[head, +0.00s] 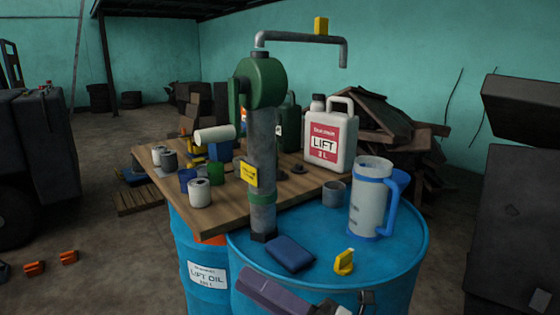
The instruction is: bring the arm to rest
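The right gripper (340,307) is at the bottom edge, low in front of the near blue drum (405,262). A purple-grey link of my arm runs down to it, and the frame cuts it off. I cannot tell whether its fingers are open or shut, and I see nothing clearly held. The left gripper is not in view.
A hand pump (262,160) with a green head stands on the near drum. Beside it are a dark blue pad (290,255), a yellow piece (344,262) and a clear jug (370,200). A white canister (331,138) stands on the cluttered wooden board (230,218).

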